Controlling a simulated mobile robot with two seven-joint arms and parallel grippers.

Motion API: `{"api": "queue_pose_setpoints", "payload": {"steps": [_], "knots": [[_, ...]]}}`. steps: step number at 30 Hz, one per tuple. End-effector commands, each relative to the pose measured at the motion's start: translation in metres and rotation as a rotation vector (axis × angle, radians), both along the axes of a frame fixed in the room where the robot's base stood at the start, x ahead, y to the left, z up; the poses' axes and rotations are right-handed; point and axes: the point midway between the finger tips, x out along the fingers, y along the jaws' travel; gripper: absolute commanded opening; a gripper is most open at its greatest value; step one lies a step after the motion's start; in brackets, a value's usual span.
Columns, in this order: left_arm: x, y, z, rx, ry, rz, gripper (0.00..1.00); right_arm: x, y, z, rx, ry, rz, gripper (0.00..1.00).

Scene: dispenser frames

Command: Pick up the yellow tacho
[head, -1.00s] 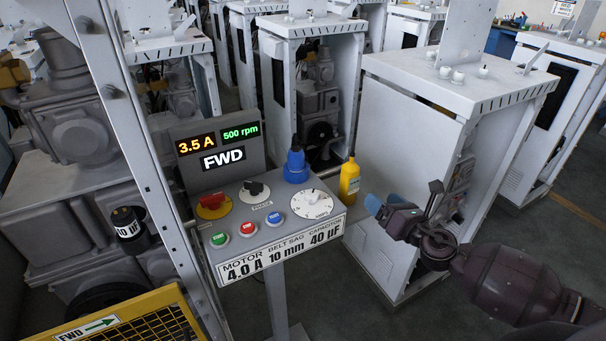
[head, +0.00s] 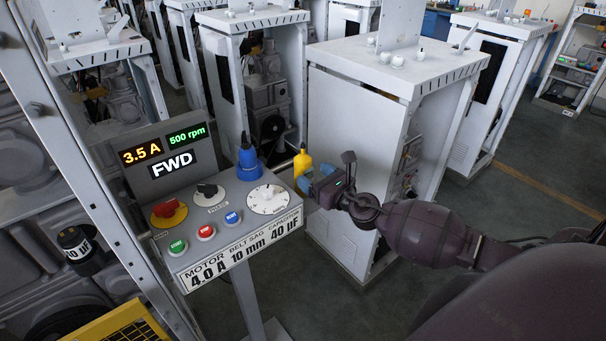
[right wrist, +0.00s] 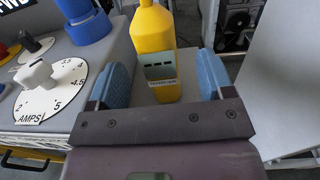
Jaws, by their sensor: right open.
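The yellow tacho (head: 301,160) stands upright at the right end of the control panel, beside the blue device. In the right wrist view the tacho (right wrist: 153,40) shows a grey display and label on its near face. My right gripper (head: 319,186) is just in front of it in the head view and hides its lower part. In the right wrist view my right gripper (right wrist: 161,82) is open, its blue finger pads on either side of the tacho's lower body with gaps showing. My left gripper is not in view.
The blue device (head: 248,161) stands left of the tacho. The panel has a white dial (head: 268,199), a red-and-yellow switch (head: 169,212) and coloured buttons. A white cabinet (head: 345,150) stands close behind and right of my gripper. Open floor lies at right.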

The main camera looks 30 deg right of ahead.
Motion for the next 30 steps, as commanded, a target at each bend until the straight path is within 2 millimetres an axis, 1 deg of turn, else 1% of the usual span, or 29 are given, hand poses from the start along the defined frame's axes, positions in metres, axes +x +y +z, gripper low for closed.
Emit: {"api": "queue_pose_setpoints", "payload": {"steps": [4, 9, 13, 20, 30], "knots": [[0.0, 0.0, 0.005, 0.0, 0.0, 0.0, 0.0, 0.02, 0.005, 0.005, 0.002, -0.003, 0.001, 0.74], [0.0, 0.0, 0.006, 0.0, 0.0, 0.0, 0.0, 0.039, 0.007, 0.003, 0.001, -0.002, 0.0, 0.74], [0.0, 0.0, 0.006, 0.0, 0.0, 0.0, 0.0, 0.046, 0.008, 0.003, 0.001, 0.0, 0.001, 0.74], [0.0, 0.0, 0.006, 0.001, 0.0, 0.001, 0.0, 0.046, 0.008, 0.002, 0.001, 0.0, 0.001, 0.74], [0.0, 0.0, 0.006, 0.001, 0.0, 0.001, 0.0, 0.046, 0.008, 0.003, 0.001, 0.0, 0.001, 0.22]]}}
